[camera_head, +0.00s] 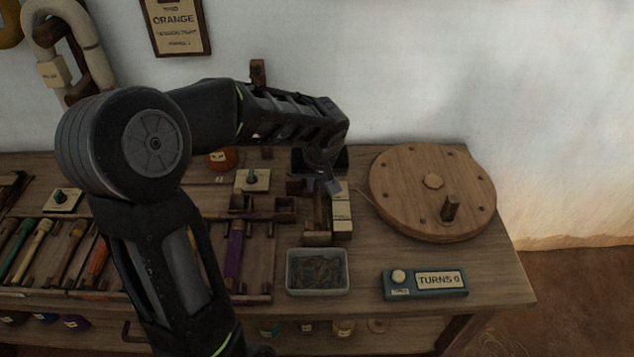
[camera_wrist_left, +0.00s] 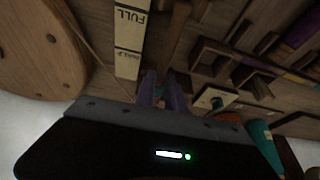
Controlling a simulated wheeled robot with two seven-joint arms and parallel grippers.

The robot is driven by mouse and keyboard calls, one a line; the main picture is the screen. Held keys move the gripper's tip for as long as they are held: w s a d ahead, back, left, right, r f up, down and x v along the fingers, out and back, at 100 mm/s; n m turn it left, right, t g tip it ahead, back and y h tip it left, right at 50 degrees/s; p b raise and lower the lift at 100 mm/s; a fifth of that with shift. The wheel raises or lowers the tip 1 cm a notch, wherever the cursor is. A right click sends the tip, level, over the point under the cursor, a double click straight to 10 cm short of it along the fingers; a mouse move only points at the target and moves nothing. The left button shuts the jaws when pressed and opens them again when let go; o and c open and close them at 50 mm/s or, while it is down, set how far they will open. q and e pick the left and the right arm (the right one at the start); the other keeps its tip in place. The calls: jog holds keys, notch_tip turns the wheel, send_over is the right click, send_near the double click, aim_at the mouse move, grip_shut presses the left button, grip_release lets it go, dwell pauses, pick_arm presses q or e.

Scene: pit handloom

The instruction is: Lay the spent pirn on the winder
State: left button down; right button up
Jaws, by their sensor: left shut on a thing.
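My left gripper (camera_head: 328,184) reaches down over the winder's small wooden end, left of its wheel. In the left wrist view its fingers (camera_wrist_left: 163,90) are shut on a slim thing, mostly hidden, that I take for the spent pirn. A brown wooden rod (camera_head: 319,208) shows just below the fingers; I cannot tell if it is the pirn or part of the winder. The winder's big wooden wheel (camera_head: 420,165) with a crank peg stands to the right. A pale gauge (camera_head: 341,212), marked FULL in the left wrist view (camera_wrist_left: 131,28), stands beside the rod. My right gripper is not in view.
A grey tray (camera_head: 290,283) of dark scraps and a teal TURNS counter (camera_head: 398,291) lie in front. A rack (camera_head: 262,252) with coloured pirns is to the left. An orange ball (camera_head: 222,159) and a dark tray (camera_head: 340,160) are behind.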

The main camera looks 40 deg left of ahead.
aim_at(317, 190)
pick_arm(q)
jog(key=shift+f, duration=0.4)
jog(key=c, duration=1)
grip_release()
jog(key=shift+r+p, duration=2.3)
jog(key=shift+r, duration=1.75)
jog(key=shift+r, duration=0.1)
